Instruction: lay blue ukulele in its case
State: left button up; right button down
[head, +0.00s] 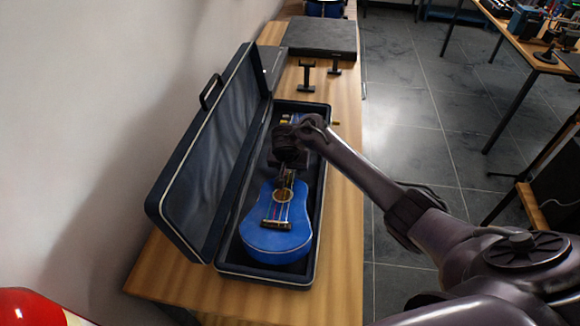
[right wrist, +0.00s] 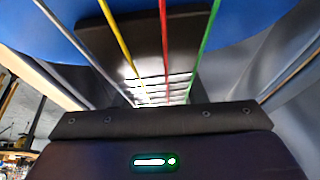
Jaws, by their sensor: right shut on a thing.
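The blue ukulele (head: 272,239) lies face up over the bottom half of the dark case (head: 318,232), with its body toward the near end and its headstock toward the far end. The case is open, its lid (head: 215,160) standing up on the left by the wall. My right gripper (head: 287,170) is above the case, shut on the ukulele's neck; the wrist hides part of the neck. In the right wrist view, coloured strings and the blue body (right wrist: 260,22) are very close. I cannot tell whether the ukulele touches the lining. My left gripper is not in view.
The case stands on a wooden table (head: 345,200) along a white wall. Behind it are a flat dark case (head: 320,36) and small black stands (head: 307,76). A red object (head: 30,308) shows at bottom left. Open floor lies to the right.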

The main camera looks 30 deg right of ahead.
jog(key=shift+f, duration=0.1)
jog(key=c, duration=0.8)
grip_release()
jog(key=p+v, duration=0.3)
jog(key=v, duration=0.4)
jog(key=shift+a, duration=0.1)
jog(key=shift+s+r, duration=0.15)
jog(key=shift+r, duration=0.2)
